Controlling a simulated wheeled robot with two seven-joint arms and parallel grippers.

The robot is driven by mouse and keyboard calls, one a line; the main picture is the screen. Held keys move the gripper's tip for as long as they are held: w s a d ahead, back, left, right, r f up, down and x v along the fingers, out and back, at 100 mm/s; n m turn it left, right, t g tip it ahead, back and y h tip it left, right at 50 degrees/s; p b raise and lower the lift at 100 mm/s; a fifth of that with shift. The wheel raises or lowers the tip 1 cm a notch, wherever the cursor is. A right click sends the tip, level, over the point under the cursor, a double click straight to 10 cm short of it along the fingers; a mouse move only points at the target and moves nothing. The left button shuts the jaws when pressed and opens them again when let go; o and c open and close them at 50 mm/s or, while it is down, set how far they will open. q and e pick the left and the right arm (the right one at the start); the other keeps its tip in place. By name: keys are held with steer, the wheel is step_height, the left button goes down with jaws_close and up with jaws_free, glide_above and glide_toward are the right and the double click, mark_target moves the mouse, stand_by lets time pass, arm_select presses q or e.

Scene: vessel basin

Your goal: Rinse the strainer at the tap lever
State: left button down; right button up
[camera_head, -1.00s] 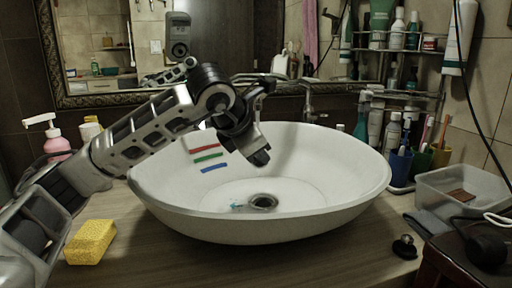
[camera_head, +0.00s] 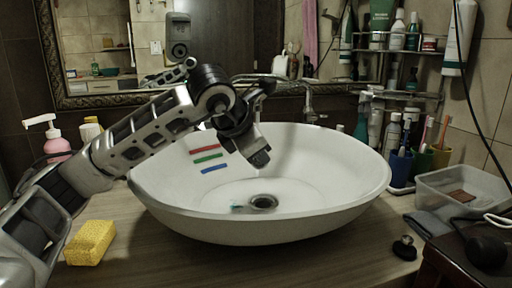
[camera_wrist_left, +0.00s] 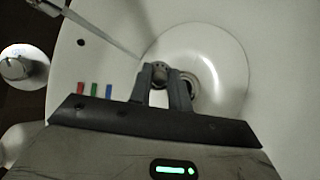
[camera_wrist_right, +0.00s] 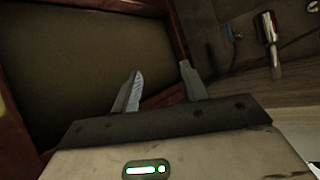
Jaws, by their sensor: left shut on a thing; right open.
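My left gripper (camera_head: 259,158) reaches into the white vessel basin (camera_head: 340,205) and points down, above the bowl floor. In the left wrist view its fingers (camera_wrist_left: 166,88) are shut on a small round metal strainer (camera_wrist_left: 160,72) with dark holes. The strainer is hidden in the head view. The drain (camera_head: 263,202) is in the bowl floor; its ring (camera_wrist_left: 194,82) shows beside the fingers. The tap (camera_head: 309,102) stands behind the basin. A round metal knob (camera_wrist_left: 18,67), perhaps the lever, is at left in the left wrist view. My right gripper (camera_wrist_right: 160,88) is open and empty.
Red, green and blue stripes (camera_head: 208,159) mark the inner basin wall. A yellow sponge (camera_head: 90,242) lies front left. A black stopper-like piece (camera_head: 405,248) stands front right, near a clear tray (camera_head: 460,188). A thin pale streak (camera_wrist_left: 105,35) slants towards the strainer. The front counter is mostly clear.

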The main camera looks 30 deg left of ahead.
arm_select(q)
steer(key=s+d+r+p, duration=0.1)
steer(key=s+d+r, duration=0.1)
steer(key=s+r, duration=0.2)
steer(key=shift+s+d+p, duration=0.2)
steer(key=shift+d+p, duration=0.1)
steer(key=shift+p, duration=0.1)
stand_by(0.4)
